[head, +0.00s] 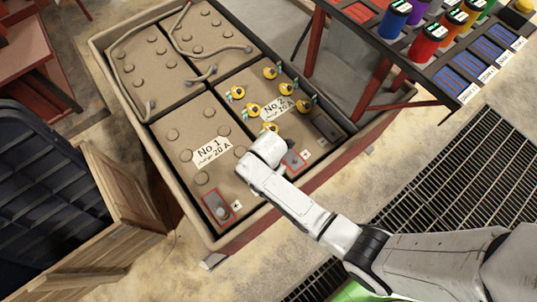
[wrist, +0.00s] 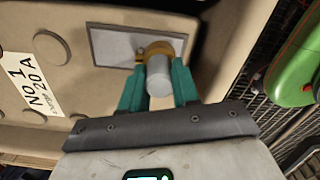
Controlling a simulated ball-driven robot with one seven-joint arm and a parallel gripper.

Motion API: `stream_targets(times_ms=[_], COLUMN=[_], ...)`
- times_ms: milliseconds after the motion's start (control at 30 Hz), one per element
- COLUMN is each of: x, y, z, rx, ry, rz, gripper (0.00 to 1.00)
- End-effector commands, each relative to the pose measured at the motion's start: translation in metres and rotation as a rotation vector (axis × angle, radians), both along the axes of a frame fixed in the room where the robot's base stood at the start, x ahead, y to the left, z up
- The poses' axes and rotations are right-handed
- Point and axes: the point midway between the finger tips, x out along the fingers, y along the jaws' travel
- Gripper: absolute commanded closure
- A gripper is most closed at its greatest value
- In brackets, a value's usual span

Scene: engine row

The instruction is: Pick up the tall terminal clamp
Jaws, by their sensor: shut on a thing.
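The tall terminal clamp (wrist: 160,76) is a grey cylinder with a brass-coloured collar, seen in the wrist view. My gripper (wrist: 158,88) has its two teal fingers on either side of the cylinder and is shut on it. Behind the clamp is a grey rectangular plate (wrist: 111,46) on the beige battery top; I cannot tell whether the clamp is touching it. In the head view, my white gripper (head: 268,152) is over the near part of the battery case, beside the No 2 label. The fingers and clamp are hidden there.
The battery case (head: 98,52) has raised rims, cables and several yellow caps (head: 253,110). A red-edged terminal plate (head: 217,207) lies near its front corner. A rack with coloured spools (head: 428,42) stands upper right, a wooden crate (head: 120,205) left. Floor grating (head: 470,170) lies right.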

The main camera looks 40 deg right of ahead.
Motion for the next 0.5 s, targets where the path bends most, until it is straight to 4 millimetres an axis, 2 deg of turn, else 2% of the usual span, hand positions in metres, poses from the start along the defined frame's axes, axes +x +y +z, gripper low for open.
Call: stream_targets(times_ms=[33, 167, 500], x=[-0.0002, -0.0003, 0.0001], y=[0.0, 0.0, 0.0], z=[-0.0001, -0.0001, 0.0009], rx=[0.0, 0.0, 0.0], ry=[0.001, 0.001, 0.0], rz=[0.0, 0.0, 0.0], gripper=[0.87, 0.99, 1.0])
